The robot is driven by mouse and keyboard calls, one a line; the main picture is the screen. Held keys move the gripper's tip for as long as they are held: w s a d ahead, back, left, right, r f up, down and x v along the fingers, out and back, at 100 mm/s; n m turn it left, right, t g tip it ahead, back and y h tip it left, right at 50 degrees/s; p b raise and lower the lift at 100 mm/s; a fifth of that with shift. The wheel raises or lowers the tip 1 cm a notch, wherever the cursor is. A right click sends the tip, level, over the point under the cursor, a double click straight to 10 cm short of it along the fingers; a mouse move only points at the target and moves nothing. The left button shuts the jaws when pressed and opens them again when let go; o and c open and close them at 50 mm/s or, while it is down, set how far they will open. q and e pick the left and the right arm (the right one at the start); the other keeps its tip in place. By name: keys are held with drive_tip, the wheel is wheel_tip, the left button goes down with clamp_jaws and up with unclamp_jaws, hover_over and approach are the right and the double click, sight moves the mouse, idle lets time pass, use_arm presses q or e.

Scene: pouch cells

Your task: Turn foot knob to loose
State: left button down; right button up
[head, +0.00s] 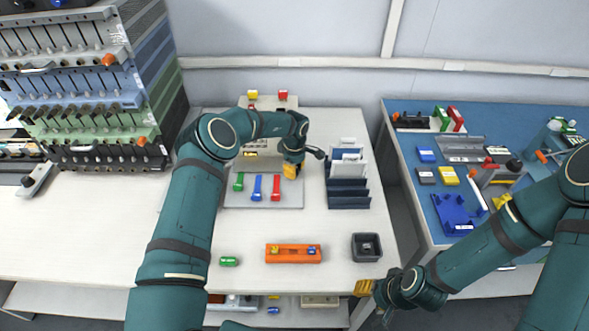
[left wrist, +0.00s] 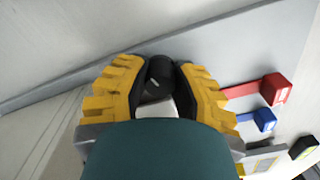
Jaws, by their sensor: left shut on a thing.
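A black foot knob (left wrist: 160,76) with a small white mark on its top shows in the left wrist view. My left gripper (left wrist: 160,90) is shut on it, with one yellow-backed finger on each side. In the head view my left gripper (head: 291,170) is at the right side of the grey fixture plate (head: 235,197), and the knob is hidden there. My right gripper (head: 366,288) is low by the table's front right corner, apart from the fixture; its finger gap is not clear.
Green (head: 239,181), blue (head: 257,187) and red (head: 275,187) levers stand on the plate. A rack with white and dark plates (head: 348,197) is close to the right. An orange tray (head: 293,260) and a dark bin (head: 366,247) are in front. A blue table (head: 410,150) stands right.

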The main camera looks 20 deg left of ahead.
use_arm(q)
drive_tip(key=n+p, duration=0.2)
drive_tip(key=n, duration=0.3)
drive_tip(key=n+p, duration=0.1)
drive_tip(key=n, duration=0.4)
drive_tip(key=shift+n, duration=0.4)
idle(0.4)
drive_tip(key=c, duration=0.7)
unclamp_jaws()
wheel_tip(320, 180, up, 12)
